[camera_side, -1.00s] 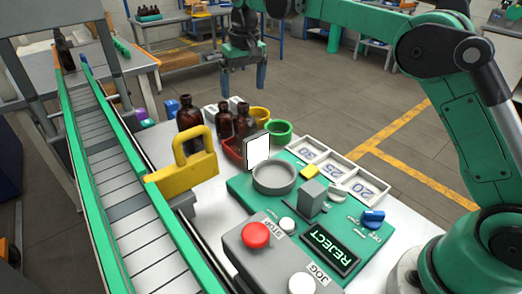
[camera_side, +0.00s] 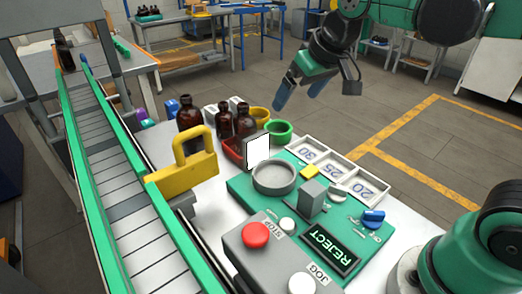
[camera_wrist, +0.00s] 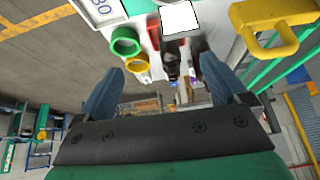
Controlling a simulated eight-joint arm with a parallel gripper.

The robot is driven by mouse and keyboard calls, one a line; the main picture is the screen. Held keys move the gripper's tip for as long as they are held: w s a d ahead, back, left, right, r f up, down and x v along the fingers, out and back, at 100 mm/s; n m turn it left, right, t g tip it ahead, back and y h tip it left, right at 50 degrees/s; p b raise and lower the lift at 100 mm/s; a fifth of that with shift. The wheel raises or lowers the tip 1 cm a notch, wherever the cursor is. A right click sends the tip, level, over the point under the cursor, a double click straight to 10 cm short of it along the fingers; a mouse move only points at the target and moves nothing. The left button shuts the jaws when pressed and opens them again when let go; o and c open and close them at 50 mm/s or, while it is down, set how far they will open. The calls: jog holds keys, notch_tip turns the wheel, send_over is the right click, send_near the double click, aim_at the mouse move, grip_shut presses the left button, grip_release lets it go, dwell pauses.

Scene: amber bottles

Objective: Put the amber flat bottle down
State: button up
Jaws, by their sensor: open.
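Brown amber bottles (camera_side: 190,118) stand close together at the back of the white table in the side view. A dark bottle (camera_side: 244,122) stands at the red bin, with a white label-like panel (camera_side: 258,151) in front of it; I cannot tell for certain whether this is the flat bottle. In the wrist view, the white panel (camera_wrist: 180,19) and a dark bottle (camera_wrist: 172,62) show beyond the fingers. My gripper (camera_side: 300,92) is open and empty, raised behind the table and clear of the bottles. Its blue fingers are spread in the wrist view (camera_wrist: 161,66).
A yellow handle-shaped piece (camera_side: 185,165) stands beside the conveyor (camera_side: 120,205) at left. Green (camera_side: 279,132) and yellow (camera_side: 260,115) rings lie by the bottles. A green panel (camera_side: 240,190) with a grey ring and buttons, and numbered white trays (camera_side: 336,174), fill the front.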

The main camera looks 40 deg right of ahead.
jog(key=s+f+t, duration=0.1)
jog(key=s+f, duration=0.4)
jog(key=s, duration=0.1)
jog(key=shift+f+t, duration=0.3)
jog(key=shift+f, duration=0.1)
jog(key=shift+d, duration=0.1)
dwell(0.6)
